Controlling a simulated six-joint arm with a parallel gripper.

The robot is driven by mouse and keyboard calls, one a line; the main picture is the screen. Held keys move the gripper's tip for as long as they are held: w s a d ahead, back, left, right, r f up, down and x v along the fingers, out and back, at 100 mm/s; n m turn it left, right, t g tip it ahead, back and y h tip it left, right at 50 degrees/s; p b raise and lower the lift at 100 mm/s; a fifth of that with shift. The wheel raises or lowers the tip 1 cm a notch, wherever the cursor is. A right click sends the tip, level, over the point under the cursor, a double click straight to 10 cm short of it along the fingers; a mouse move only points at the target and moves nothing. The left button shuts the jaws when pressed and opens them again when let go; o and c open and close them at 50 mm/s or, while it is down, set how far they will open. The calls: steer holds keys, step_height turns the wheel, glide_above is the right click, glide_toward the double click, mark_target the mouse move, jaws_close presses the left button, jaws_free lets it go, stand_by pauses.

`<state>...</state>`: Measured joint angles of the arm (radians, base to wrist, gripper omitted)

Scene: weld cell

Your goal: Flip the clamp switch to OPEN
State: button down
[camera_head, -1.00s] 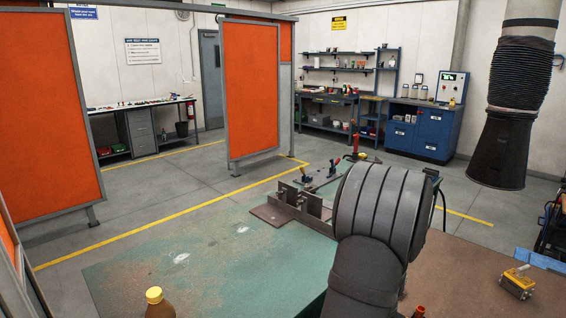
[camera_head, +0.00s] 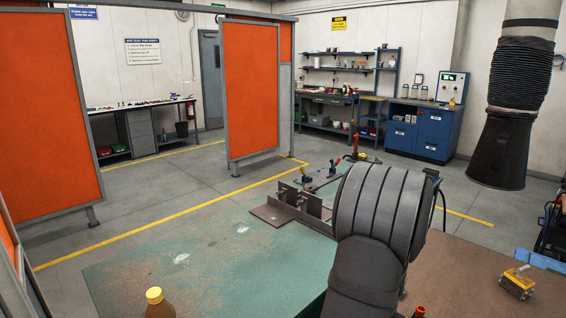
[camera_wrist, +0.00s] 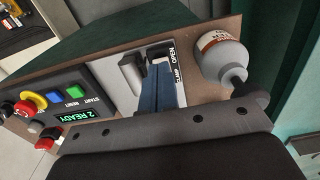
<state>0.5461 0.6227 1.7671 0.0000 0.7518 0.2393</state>
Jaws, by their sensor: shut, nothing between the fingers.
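The clamp switch panel (camera_wrist: 110,88) is a light plate in the wrist view, with an OPEN label (camera_wrist: 174,55) at its right side. A dark grey upright piece (camera_wrist: 131,72) on it looks like the switch lever, but its setting is unclear. My gripper (camera_wrist: 161,72) is shut and empty, its blue-grey fingers over the panel just right of that piece. I cannot tell whether they touch it. The fingers cover part of the panel and its lettering. In the head view my own arm hides the gripper and the switch.
Left of the panel, a control box (camera_wrist: 85,108) has coloured buttons, a red mushroom button (camera_wrist: 27,109) and a display (camera_wrist: 76,116) reading "2 READY".

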steer(key=shift+f, duration=1)
stand_by(0.4)
steer(key=shift+r, duration=3.55)
steer(key=shift+f, duration=0.1)
step_height(320, 180, down, 7)
steer(key=shift+r, duration=0.1)
steer(key=shift+r, duration=0.15)
